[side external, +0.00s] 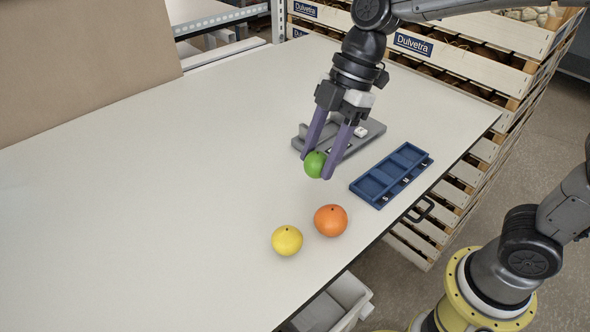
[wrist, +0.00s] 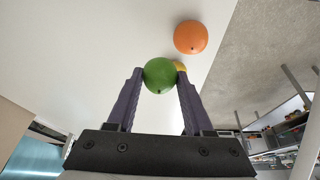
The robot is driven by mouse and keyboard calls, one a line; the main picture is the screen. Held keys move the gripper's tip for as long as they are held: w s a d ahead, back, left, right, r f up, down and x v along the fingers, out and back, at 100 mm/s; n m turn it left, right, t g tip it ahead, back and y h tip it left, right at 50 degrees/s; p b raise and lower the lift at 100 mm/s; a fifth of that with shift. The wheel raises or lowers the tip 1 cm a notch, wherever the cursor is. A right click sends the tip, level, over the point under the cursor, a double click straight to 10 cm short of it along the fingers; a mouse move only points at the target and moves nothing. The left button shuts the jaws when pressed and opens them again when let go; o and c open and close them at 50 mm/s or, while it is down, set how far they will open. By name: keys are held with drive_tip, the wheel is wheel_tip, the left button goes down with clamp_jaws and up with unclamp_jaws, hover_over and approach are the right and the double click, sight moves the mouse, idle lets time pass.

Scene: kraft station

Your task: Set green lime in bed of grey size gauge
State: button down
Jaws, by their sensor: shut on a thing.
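The green lime (side external: 315,164) is held between the two purple fingers of my gripper (side external: 316,168), which is shut on it. The lime also shows between the fingertips in the wrist view (wrist: 159,75). In the side external view my gripper is in front of the grey size gauge (side external: 372,130), hiding part of it. The gauge lies on the table and has a small white part on its top. I cannot tell from these views exactly how high the lime is above the table.
A blue tray with compartments (side external: 372,184) lies right of the gripper near the table edge. An orange fruit (side external: 330,220) and a yellow fruit (side external: 287,240) rest on the table nearer the front. Wooden crates (side external: 470,150) stand beyond the table's right edge. The table's left (side external: 130,200) is clear.

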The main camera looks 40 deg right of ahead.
drive_tip(key=s+d+r, duration=0.3)
drive_tip(key=s+d, duration=0.1)
drive_tip(key=s, duration=0.3)
drive_tip(key=w+d+r+n, duration=0.1)
drive_tip(key=w+d, duration=0.2)
drive_tip(key=w, duration=0.5)
drive_tip(key=w+d+n, duration=0.1)
drive_tip(key=w+d, duration=0.3)
drive_tip(key=w, duration=0.5)
drive_tip(key=shift+m, duration=0.4)
drive_tip(key=shift+w+d+f, duration=0.6)
drive_tip(key=shift+d+f, duration=0.2)
drive_tip(key=shift+f, duration=0.8)
drive_tip(key=shift+w+d+f, duration=0.55)
drive_tip(key=shift+d+f, duration=0.25)
drive_tip(key=shift+f, duration=0.85)
drive_tip(key=shift+w+d+f, duration=0.6)
drive_tip(key=shift+d+f, duration=0.2)
drive_tip(key=shift+f, duration=0.8)
drive_tip(key=shift+f, duration=0.7)
